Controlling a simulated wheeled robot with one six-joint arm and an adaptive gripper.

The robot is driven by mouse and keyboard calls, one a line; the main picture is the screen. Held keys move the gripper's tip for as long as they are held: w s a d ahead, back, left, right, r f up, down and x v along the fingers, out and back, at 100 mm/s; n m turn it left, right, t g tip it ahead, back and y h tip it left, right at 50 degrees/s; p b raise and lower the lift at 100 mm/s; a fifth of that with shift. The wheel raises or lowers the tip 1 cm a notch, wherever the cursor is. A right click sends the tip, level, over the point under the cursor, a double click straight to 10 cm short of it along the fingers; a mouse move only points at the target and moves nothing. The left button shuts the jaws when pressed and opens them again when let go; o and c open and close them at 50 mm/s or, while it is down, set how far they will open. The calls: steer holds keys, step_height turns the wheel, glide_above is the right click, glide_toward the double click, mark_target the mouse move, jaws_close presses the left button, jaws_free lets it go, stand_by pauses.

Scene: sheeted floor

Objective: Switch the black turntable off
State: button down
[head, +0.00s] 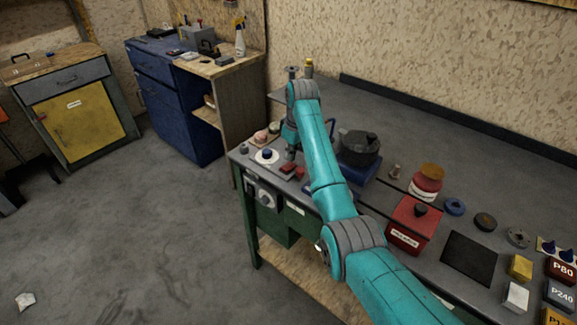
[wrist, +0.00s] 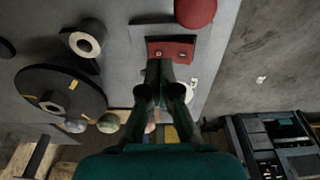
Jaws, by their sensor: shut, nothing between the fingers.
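In the wrist view a wide black disc with yellow marks (wrist: 60,92), which looks like the turntable, lies on the bench to the left of my gripper. I cannot pick it out in the head view, where my arm covers part of the bench. A red block (wrist: 172,50) with two small dark spots is just past my fingertips in the wrist view; red parts (head: 289,169) show beside my gripper in the head view. My gripper (wrist: 160,66) is shut and empty, pointing down over the bench. It also shows in the head view (head: 291,153). I cannot tell whether it touches the block.
A round red knob (wrist: 195,11) and a grey hollow cylinder (wrist: 84,40) stand near the red block. A dark pot-like thing (head: 359,144) and a red box (head: 409,226) are to the right.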

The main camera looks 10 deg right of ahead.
mark_target(291, 164)
steer(key=shift+r, duration=2.65)
